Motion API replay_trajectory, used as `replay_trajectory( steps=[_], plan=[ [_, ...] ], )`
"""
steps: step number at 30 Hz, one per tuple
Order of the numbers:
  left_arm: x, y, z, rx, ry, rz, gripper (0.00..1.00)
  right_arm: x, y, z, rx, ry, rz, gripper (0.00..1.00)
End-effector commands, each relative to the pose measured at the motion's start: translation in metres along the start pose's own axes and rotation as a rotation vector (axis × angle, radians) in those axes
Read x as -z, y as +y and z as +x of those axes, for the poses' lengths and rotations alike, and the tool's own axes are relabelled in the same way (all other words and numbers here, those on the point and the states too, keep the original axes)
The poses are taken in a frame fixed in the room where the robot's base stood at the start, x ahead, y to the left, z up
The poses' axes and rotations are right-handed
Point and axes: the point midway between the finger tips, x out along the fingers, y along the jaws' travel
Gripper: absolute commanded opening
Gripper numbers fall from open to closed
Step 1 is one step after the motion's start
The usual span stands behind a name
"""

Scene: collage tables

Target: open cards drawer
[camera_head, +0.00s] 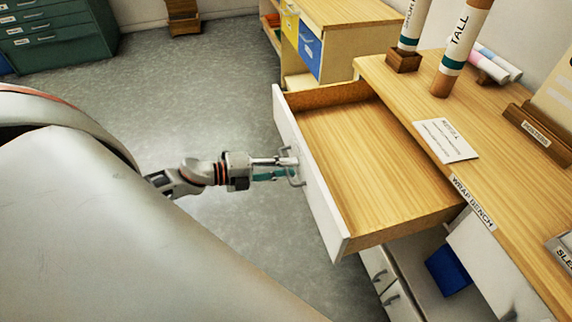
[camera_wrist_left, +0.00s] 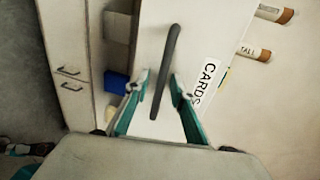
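The cards drawer (camera_head: 378,158) is pulled well out of the wrap bench, and its wooden inside is empty. Its white front (camera_head: 309,178) has a metal handle (camera_head: 294,171). The "CARDS" label (camera_wrist_left: 206,82) and the dark handle bar (camera_wrist_left: 167,66) show in the left wrist view. My left gripper (camera_head: 284,168) is at the handle. Its teal-lined fingers (camera_wrist_left: 161,88) stand on both sides of the bar, with a gap visible beside it, so they look open around it. My right gripper is not in view.
The wrap bench top (camera_head: 408,90) holds upright tubes (camera_head: 466,42), rolls (camera_head: 495,65) and a white card (camera_head: 446,140). Below are cabinet doors (camera_head: 388,285) and a blue bin (camera_head: 447,271). A shelf unit (camera_head: 345,45) stands behind.

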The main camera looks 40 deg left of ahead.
Motion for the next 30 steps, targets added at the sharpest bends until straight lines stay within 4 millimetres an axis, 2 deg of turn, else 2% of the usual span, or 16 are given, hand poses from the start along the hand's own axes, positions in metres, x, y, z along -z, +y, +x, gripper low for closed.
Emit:
replay_trajectory(
  steps=[8, 24, 30],
  plan=[
    [-0.001, 0.000, -0.008, 0.000, -0.001, -0.001, 0.24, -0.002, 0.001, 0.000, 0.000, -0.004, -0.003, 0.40],
    [0.000, 0.001, -0.095, -0.003, -0.001, -0.001, 0.24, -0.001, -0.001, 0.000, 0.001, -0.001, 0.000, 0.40],
    [0.000, 0.001, -0.115, -0.001, 0.000, -0.002, 0.24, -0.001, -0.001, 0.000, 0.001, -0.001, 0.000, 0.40]
  ],
)
